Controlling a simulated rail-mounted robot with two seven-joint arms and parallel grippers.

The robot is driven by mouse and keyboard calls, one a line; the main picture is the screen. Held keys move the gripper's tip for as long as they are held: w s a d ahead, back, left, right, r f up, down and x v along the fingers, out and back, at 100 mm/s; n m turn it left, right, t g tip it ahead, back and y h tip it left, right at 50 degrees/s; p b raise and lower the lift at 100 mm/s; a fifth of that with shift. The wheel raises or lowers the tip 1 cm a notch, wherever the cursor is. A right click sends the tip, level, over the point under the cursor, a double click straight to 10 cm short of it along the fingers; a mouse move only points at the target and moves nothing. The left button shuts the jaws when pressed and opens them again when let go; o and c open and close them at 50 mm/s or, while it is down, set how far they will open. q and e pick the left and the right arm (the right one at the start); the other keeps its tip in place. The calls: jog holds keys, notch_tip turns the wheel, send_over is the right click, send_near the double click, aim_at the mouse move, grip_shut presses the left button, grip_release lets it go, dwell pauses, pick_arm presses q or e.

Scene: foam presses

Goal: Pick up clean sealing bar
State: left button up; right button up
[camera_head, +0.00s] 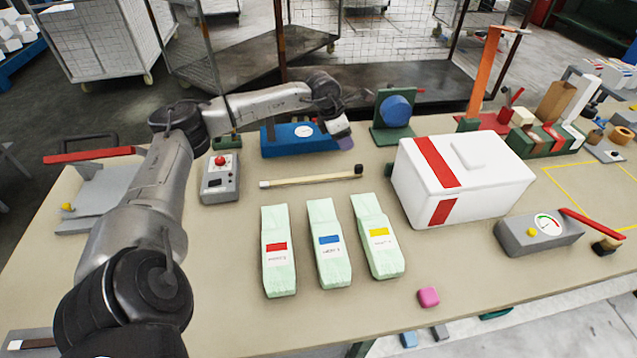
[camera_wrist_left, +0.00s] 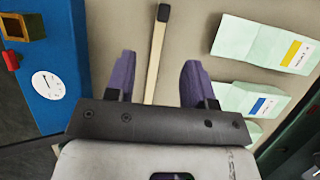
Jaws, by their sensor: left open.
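A long, thin cream bar (camera_head: 310,177) with a dark end lies across the table in the head view; I take it as the sealing bar. It also shows in the left wrist view (camera_wrist_left: 156,60), running between my two finger outlines with its dark end uppermost. My left gripper (camera_head: 344,139) has purple fingers and hangs beyond the bar's dark end, beside the blue device. In the left wrist view the gripper (camera_wrist_left: 158,82) is open and empty, fingers on either side of the bar's line. Its height over the bar is unclear. My right gripper is out of view.
The blue device with a dial (camera_head: 288,139) stands behind the bar. A grey box with a red button (camera_head: 220,177) is to its left. Several pale green packs (camera_head: 325,243) lie in front. A white box with red stripes (camera_head: 462,175) stands to the right.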

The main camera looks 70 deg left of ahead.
pick_arm(q)
send_over(356, 166)
jog(key=s, duration=0.2)
jog(key=f, duration=0.5)
jog(key=shift+a+f, duration=0.2)
jog(key=shift+a, duration=0.15)
jog(key=shift+b+x, duration=0.5)
jog(key=shift+x, duration=0.95)
jog(key=shift+b+x, duration=0.3)
jog(key=shift+x, duration=1.6)
jog(key=shift+s, duration=0.15)
jog(key=shift+c, duration=0.3)
grip_shut()
